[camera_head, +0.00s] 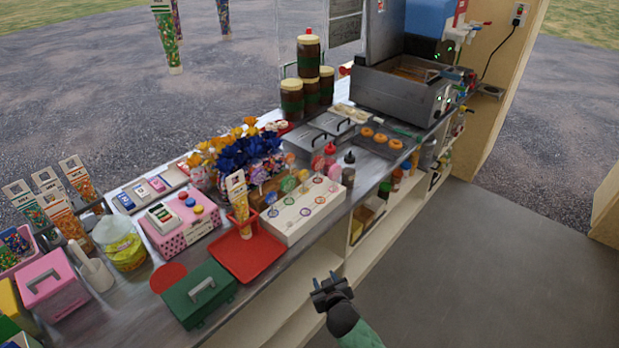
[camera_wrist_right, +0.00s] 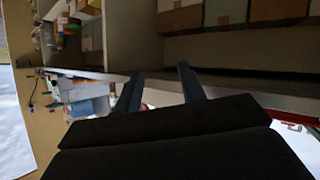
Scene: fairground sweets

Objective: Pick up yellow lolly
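Several small round lollies stand on sticks in a white holder (camera_head: 287,232) on the counter, in the middle of the head view. They look pink, green and orange-toned; at this size I cannot tell for sure which one is yellow. My right gripper (camera_head: 325,282) is in front of the counter edge, over the floor side, apart from the holder and below it in the picture. Its two fingers are spread with nothing between them, as the right wrist view (camera_wrist_right: 158,82) also shows. No lolly can be made out in the wrist view. My left gripper is not in view.
A red tray (camera_head: 262,262) with an upright sweet tube (camera_head: 239,200) is left of the holder, and a green box (camera_head: 197,295) is nearer. Blue and yellow flowers (camera_head: 235,155) stand behind. Sauce bottles (camera_head: 348,168) are close at right. The floor (camera_head: 480,270) is clear.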

